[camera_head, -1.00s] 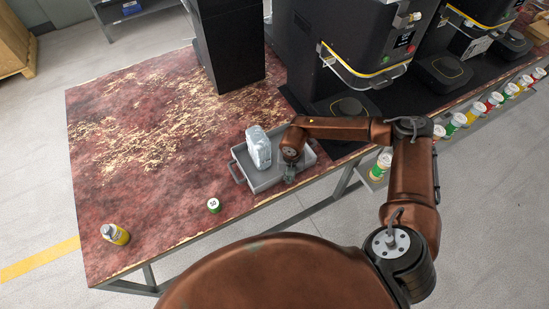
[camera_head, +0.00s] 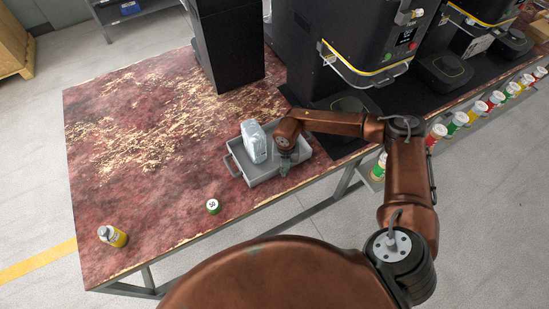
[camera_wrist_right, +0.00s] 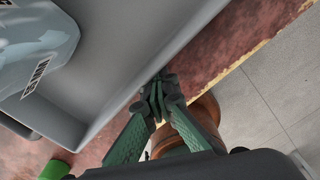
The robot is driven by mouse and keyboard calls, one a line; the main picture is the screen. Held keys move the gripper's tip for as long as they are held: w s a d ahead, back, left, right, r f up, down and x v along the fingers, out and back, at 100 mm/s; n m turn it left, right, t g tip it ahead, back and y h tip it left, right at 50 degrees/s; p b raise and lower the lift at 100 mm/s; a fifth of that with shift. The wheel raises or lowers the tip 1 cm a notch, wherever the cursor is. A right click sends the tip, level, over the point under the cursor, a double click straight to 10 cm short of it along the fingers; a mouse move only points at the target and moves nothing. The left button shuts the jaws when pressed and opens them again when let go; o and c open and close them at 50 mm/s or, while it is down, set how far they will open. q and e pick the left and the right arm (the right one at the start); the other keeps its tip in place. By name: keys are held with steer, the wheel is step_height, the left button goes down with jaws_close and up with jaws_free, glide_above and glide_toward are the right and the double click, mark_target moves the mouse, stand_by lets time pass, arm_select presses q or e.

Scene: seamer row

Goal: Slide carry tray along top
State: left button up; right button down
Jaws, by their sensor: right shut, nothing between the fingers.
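The grey carry tray (camera_head: 263,176) sits on the mottled red tabletop near its front edge, with a handle at its left end. A pale translucent pack (camera_head: 253,142) stands inside it; part of the pack with a barcode label shows in the right wrist view (camera_wrist_right: 32,55). My right gripper (camera_head: 285,168) is at the tray's right part. In the right wrist view its green fingers (camera_wrist_right: 160,90) are closed together with nothing between them, beside the outside of the tray wall (camera_wrist_right: 135,45). Whether they touch the wall is unclear. My left gripper is out of view.
A tall black unit (camera_head: 228,50) and a black machine (camera_head: 350,50) stand behind. The tabletop just left of the tray is clear.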

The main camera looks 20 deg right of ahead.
steer(key=shift+w, duration=0.2)
steer(key=shift+w+a+b, duration=0.2)
steer(key=shift+w+b, duration=0.5)
steer(key=shift+w, duration=1.15)
steer(key=shift+w, duration=0.1)
steer(key=shift+w+a+b, duration=0.2)
steer(key=shift+w+b, duration=0.95)
steer(key=shift+w, duration=0.75)
